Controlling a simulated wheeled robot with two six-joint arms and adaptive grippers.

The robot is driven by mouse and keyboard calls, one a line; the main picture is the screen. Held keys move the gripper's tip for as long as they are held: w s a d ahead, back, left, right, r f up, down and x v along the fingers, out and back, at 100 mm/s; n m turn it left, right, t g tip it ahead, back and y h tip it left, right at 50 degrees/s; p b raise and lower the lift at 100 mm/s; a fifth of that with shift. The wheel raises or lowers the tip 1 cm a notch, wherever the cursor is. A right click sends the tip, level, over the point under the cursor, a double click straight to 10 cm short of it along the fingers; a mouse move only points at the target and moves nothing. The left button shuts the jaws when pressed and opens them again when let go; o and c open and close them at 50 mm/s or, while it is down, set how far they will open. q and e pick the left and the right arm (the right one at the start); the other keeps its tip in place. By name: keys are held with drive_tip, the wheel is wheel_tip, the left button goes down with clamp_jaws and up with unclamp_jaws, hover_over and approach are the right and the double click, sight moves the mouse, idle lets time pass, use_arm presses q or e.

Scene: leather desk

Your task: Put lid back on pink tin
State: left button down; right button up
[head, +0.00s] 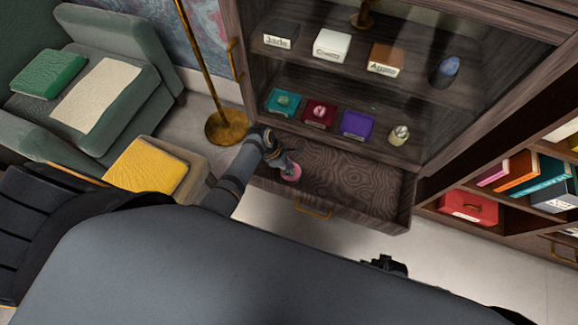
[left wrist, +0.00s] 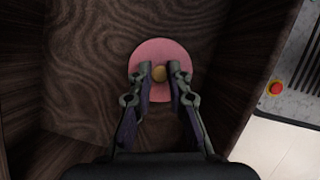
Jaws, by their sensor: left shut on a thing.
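A round pink lid (left wrist: 162,51) with a small gold knob (left wrist: 159,74) shows from above in the left wrist view. My left gripper (left wrist: 159,72) is shut on the knob, one finger on each side. In the head view my left gripper (head: 281,160) reaches down into the open wooden drawer, and the pink piece (head: 291,173) sits under its fingers. I cannot tell whether the pink tin's body is beneath the lid or whether the lid touches the drawer floor. My right gripper (head: 385,265) shows only as a small dark part behind my body.
The open drawer (head: 350,176) has a wood-grain floor, bare to the right of the pink piece. Its walls stand close around my left gripper. Above it, cabinet shelves hold small boxes (head: 282,102) and a jar (head: 398,135). A brass floor lamp (head: 226,127) stands left of the drawer.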

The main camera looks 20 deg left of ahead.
idle(0.3)
use_arm(q)
drive_tip(key=c, duration=1.2)
unclamp_jaws()
drive_tip(key=shift+o, duration=0.5)
drive_tip(key=o, duration=0.4)
drive_tip(key=shift+r, duration=0.1)
wheel_tip(320, 180, up, 7)
drive_tip(key=p, duration=0.8)
drive_tip(key=shift+p, duration=0.3)
drive_tip(key=shift+c, duration=0.3)
